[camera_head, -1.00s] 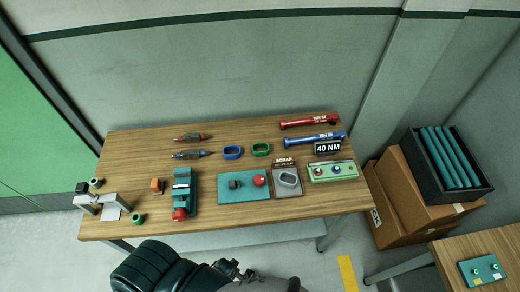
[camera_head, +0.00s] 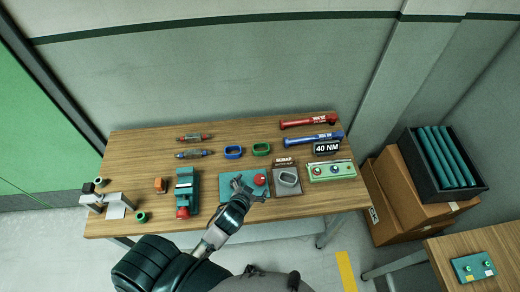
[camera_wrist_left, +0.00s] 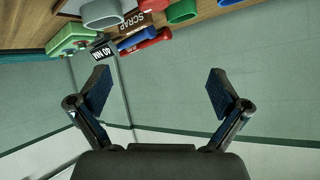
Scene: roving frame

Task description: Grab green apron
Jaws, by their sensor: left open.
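No cloth apron shows; the green piece on the table is an oval ring-shaped part (camera_head: 261,149), right of a matching blue one (camera_head: 233,152). The green part also shows at the top of the left wrist view (camera_wrist_left: 182,11). My left gripper (camera_head: 248,188) is over the front middle of the table, at the teal mat, nearer to me than the green part. Its two fingers are spread wide and empty in the left wrist view (camera_wrist_left: 158,78). My right gripper is not in view.
A teal mat (camera_head: 228,180) with a red knob (camera_head: 260,180) lies under my left gripper. A grey scrap tray (camera_head: 288,190), a green button box (camera_head: 332,171), a 40 NM sign (camera_head: 327,148), and red (camera_head: 308,121) and blue (camera_head: 312,139) tools are to the right. A teal vise (camera_head: 187,188) is left.

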